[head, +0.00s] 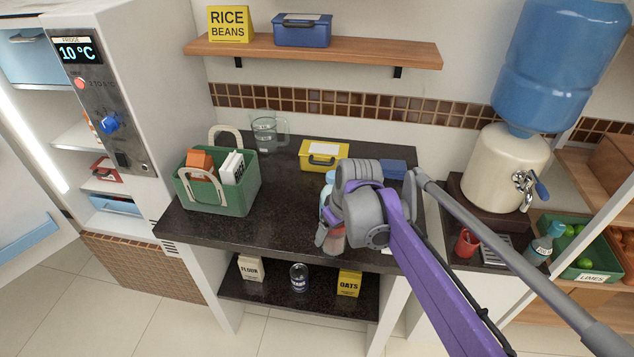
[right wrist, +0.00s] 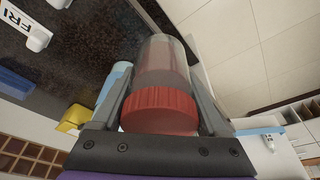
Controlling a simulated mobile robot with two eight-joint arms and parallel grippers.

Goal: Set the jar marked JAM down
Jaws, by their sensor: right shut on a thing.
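My right gripper (head: 328,236) is shut on a jar (head: 335,241) at the front edge of the dark counter (head: 270,228), right of its middle. In the right wrist view, the jar (right wrist: 163,95) has a red lid and clear glass sides, and sits between the fingers. Its lid end is nearest the wrist camera. No JAM marking shows on the visible side. The gripper and purple arm hide much of the jar in the head view. I cannot tell whether its base touches the counter. My left gripper is not in view.
A green basket (head: 218,198) stands at the counter's left. A glass jug (head: 266,133) and yellow box (head: 323,155) stand behind. The front middle is clear. The lower shelf (head: 325,300) holds flour (head: 251,267), a can (head: 299,278) and oats (head: 349,283).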

